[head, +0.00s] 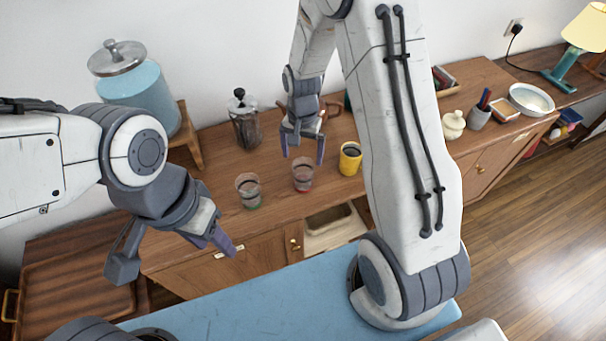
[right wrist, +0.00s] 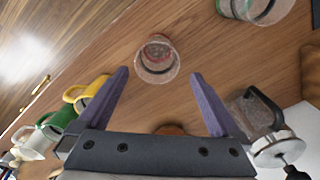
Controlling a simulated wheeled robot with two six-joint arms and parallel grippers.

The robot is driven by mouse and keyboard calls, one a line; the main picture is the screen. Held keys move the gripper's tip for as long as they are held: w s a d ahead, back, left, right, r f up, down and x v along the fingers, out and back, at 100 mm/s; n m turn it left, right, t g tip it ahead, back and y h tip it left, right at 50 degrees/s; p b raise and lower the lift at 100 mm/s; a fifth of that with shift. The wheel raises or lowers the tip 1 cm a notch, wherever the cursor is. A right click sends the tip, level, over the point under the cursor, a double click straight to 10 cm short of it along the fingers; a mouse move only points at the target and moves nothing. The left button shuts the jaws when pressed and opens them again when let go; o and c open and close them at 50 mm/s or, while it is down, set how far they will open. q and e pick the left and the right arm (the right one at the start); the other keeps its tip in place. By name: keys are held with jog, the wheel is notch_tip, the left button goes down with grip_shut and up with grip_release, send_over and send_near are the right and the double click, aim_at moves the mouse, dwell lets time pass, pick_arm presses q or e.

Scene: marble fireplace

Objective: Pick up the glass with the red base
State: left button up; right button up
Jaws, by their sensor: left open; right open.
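The glass with the red base (head: 303,177) is a clear tumbler standing on the wooden cabinet top. In the right wrist view, the glass (right wrist: 157,62) lies ahead of the fingertips, about centred between them. My right gripper (head: 303,156) is open and empty, just above and behind this glass in the head view. It also shows in the right wrist view (right wrist: 160,75), fingers apart. A second clear glass with a green base (head: 249,192) stands to the left. My left gripper (head: 176,257) is open and empty, in front of the cabinet at the left.
A yellow mug (head: 350,160) stands right of the red-based glass. A French press (head: 244,122) is behind, at the left. A green mug (right wrist: 50,128) shows in the right wrist view. An open drawer (head: 330,232) is below the cabinet top's front edge.

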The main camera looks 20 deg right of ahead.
aim_at(304, 171)
notch_tip(304, 171, down, 3)
jog(key=shift+r, duration=0.1)
jog(key=f+p, duration=0.1)
jog(key=f, duration=0.1)
jog(key=f+p, duration=0.1)
jog(key=f, duration=0.1)
jog(key=shift+s, duration=0.4)
jog(key=shift+f, duration=0.65)
jog(key=c, duration=1.5)
jog(key=shift+c, duration=0.2)
jog(key=shift+r, duration=0.1)
